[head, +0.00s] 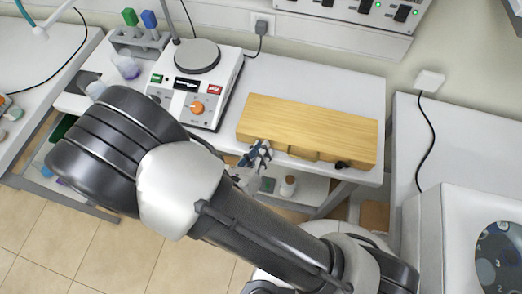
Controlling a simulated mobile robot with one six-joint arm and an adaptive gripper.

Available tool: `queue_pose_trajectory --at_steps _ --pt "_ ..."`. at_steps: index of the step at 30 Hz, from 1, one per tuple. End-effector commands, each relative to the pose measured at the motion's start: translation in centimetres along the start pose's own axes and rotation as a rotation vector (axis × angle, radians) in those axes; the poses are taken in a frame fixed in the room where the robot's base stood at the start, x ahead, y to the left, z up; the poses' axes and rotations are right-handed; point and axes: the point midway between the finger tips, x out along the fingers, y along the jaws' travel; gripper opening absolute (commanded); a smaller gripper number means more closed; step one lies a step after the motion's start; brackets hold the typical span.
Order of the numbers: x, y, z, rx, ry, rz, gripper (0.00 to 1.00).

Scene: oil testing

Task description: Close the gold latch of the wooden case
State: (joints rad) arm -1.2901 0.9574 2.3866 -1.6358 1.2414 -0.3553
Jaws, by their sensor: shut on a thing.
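The wooden case (312,118) lies on the white bench with its lid down, a long pale box in the head view. My gripper (263,148) is at the left part of its front edge, reaching in from the lower left. Its fingers are shut on a small part there, which I take for the gold latch; the fingers hide it, so its position cannot be told. A yellowish fitting (303,155) shows at the middle of the case's front. A small dark piece (343,165) shows near the front right.
A white hotplate stirrer (207,88) stands left of the case. A rack with green and blue items (138,38) is behind it. My arm covers the lower left and middle. The bench behind the case is clear.

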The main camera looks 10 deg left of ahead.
Motion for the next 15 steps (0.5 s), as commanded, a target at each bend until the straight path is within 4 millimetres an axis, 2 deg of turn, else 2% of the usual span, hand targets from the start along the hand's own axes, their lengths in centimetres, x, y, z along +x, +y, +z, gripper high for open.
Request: queue_pose_trajectory --at_steps 8,15 --pt "-0.21 0.14 0.4 -0.1 0.001 -0.042 0.0" --pt "-0.39 0.58 0.87 -0.284 0.001 -0.118 0.0"
